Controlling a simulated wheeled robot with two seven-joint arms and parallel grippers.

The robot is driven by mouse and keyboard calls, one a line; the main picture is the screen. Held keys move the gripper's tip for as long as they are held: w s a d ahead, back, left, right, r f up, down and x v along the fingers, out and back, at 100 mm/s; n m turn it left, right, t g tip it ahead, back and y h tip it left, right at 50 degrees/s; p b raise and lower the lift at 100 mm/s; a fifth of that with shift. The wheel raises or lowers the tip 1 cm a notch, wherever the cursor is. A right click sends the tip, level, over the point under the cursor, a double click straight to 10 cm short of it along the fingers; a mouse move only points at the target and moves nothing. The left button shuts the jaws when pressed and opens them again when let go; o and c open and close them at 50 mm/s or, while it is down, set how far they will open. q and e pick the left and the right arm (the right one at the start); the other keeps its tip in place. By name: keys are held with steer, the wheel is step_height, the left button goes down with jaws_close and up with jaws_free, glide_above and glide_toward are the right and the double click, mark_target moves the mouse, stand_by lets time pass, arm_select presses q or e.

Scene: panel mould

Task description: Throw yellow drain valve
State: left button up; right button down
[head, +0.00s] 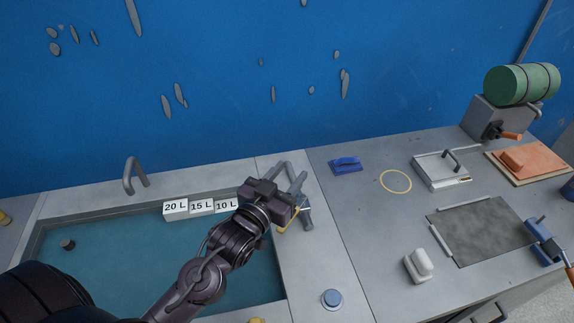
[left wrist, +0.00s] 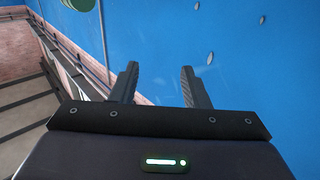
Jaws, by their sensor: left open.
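A yellow handle (head: 289,226) shows beside a grey metal fitting (head: 307,221) on the counter strip right of the basin. My left gripper covers part of it, so I cannot tell its full shape or setting. Other small yellow pieces show at the far left edge (head: 5,217) and at the bottom edge (head: 257,320); I cannot tell which is the drain valve. My left gripper (head: 294,173) is open, its fingers pointing away toward the blue wall. In the left wrist view its fingers (left wrist: 159,75) are apart with nothing between them. My right gripper is not in view.
The basin (head: 120,258) holds bluish water, with 20 L, 15 L and 10 L blocks (head: 202,207) at its back edge and a tap (head: 133,175) behind. A blue button (head: 331,299) is in front. The right bench carries a green drum (head: 522,84), a metal box (head: 441,170) and a grey panel (head: 482,230).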

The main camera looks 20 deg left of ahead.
arm_select(q)
step_height(320, 180, up, 4)
steer(key=shift+f, duration=0.1)
